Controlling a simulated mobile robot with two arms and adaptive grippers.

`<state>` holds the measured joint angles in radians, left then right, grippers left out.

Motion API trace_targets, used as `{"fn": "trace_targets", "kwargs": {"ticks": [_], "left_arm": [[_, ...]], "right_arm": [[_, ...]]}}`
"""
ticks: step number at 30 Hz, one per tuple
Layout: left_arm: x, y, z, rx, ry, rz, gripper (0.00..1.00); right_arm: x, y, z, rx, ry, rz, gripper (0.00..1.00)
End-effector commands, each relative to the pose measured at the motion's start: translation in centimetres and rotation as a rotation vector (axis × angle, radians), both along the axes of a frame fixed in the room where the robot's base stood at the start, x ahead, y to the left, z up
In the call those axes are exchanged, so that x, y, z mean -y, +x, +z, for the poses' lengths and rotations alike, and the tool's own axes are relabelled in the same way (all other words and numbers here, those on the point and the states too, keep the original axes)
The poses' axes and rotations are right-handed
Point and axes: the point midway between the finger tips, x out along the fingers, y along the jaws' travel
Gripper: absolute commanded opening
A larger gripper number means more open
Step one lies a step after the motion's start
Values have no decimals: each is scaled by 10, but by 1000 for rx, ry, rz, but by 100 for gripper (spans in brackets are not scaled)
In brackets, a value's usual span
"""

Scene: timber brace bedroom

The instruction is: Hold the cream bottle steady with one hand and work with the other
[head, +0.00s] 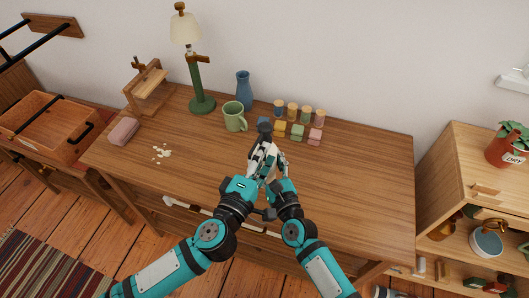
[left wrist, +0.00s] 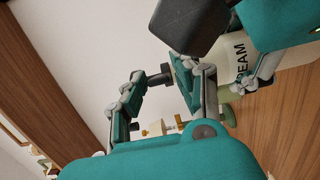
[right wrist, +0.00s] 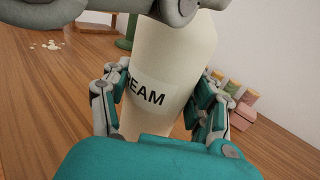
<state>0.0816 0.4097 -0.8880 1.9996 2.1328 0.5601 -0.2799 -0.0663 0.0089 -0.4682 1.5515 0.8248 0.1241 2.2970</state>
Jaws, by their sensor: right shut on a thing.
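The cream bottle (right wrist: 158,100) is pale, with a black-lettered label ending in "EAM", and stands above the desk top. My right gripper (right wrist: 160,95) is shut on its sides. The bottle shows partly in the left wrist view (left wrist: 228,62), with a black cap (left wrist: 190,25). In the head view it is mostly hidden by the grippers; the black cap (head: 264,128) shows above them. My left gripper (head: 258,150) is close beside the bottle. In the left wrist view its fingers (left wrist: 165,85) are apart; a small dark piece shows between their tips, and I cannot tell what it is.
The wooden desk (head: 360,170) holds a green mug (head: 235,117), a blue vase (head: 244,88), a lamp (head: 199,100), several coloured blocks and jars (head: 297,131), a pink block (head: 123,131) and pale crumbs (head: 162,154). The desk's right side is clear. A shelf (head: 465,170) stands at right.

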Motion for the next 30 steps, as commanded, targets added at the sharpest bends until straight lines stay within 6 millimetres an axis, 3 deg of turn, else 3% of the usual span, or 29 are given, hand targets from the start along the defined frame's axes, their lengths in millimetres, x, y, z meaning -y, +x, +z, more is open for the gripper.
{"fn": "trace_targets", "kwargs": {"ticks": [12, 19, 30], "left_arm": [[4, 8, 0, 0, 0, 0, 31], [4, 8, 0, 0, 0, 0, 1], [10, 8, -1, -3, -3, 109, 0]], "right_arm": [[0, 0, 0, 0, 0, 0, 16], [0, 0, 0, 0, 0, 0, 16], [0, 0, 0, 0, 0, 0, 16]]}}
